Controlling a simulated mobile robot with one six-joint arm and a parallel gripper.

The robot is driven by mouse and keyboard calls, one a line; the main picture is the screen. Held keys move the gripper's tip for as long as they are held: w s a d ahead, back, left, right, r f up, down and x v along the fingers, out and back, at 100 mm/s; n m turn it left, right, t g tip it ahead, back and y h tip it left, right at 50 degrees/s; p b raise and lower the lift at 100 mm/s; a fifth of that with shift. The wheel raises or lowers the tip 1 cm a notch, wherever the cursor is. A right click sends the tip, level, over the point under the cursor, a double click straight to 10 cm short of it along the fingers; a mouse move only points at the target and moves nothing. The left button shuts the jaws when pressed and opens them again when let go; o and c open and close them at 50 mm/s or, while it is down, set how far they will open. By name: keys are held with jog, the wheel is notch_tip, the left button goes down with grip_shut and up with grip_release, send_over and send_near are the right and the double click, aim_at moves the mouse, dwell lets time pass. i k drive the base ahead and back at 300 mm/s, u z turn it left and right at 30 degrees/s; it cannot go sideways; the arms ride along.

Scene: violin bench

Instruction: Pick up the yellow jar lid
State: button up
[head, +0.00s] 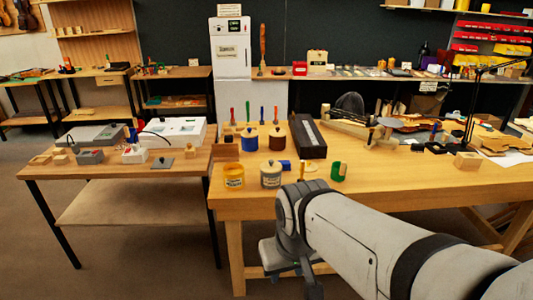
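A yellow jar (233,180) with a pale label stands near the front left corner of the right-hand workbench in the head view. Its yellow top (233,167) appears to be the lid, but it is too small to tell whether the lid is separate. My arm reaches in from the lower right and bends down in front of the bench, to the right of the yellow jar and apart from it. My gripper's fingers do not show.
A grey-white labelled jar (270,180) stands just right of the yellow jar. A blue jar (249,142) and a dark red jar (277,142) stand behind. A long black case (308,140) and a green item (338,172) lie to the right.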

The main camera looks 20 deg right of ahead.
aim_at(311, 167)
jog(key=k, duration=0.65)
jog(key=z, duration=0.45)
jog(key=i, duration=1.15)
jog(key=z, duration=0.45)
jog(key=i, duration=1.5)
jog(key=u, duration=0.5)
